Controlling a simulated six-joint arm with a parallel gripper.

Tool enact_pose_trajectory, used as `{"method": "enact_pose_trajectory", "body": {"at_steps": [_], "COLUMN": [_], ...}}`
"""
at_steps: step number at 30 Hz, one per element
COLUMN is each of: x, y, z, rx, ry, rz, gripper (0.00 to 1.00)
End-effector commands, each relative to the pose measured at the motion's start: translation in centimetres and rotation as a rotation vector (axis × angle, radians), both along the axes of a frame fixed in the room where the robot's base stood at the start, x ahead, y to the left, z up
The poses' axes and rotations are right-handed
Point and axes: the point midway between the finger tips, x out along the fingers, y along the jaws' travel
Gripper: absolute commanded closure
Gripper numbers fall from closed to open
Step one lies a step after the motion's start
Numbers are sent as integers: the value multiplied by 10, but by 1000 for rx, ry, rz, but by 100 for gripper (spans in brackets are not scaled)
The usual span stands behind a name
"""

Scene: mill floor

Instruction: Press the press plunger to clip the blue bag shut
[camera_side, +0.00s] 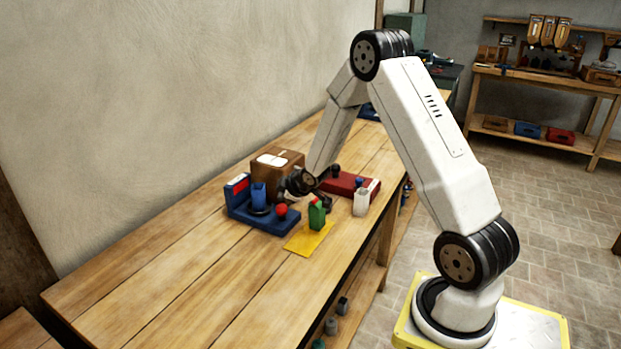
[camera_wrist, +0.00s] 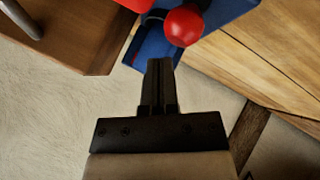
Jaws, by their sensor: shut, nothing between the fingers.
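A blue press base (camera_side: 273,222) sits on the bench, with an upright blue bag (camera_side: 259,194) on it. A red ball knob (camera_side: 281,210), which looks like the press plunger, stands at its right part. In the wrist view, the red knob (camera_wrist: 183,25) and part of the blue base (camera_wrist: 155,49) show just beyond the fingertips. My gripper (camera_wrist: 160,62) is shut and empty. It appears close to the press; I cannot tell whether it touches anything. In the side view my dark wrist hides the fingertips in part. The bag's top is too small to judge.
A green bag (camera_side: 317,216) stands on a yellow mat (camera_side: 307,240) in front of the press. A brown box (camera_side: 268,172) stands behind it. A red base (camera_side: 341,184) and a white bag (camera_side: 362,203) are to the right. The near bench top is clear.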

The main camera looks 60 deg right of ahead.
Motion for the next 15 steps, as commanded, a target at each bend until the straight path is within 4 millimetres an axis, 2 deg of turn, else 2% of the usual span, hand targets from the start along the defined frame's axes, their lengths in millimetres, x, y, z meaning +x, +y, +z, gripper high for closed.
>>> {"method": "enact_pose_trajectory", "body": {"at_steps": [15], "x": [0], "y": [0], "z": [-8], "rx": [0], "ry": [0], "rz": [0], "gripper": [100]}}
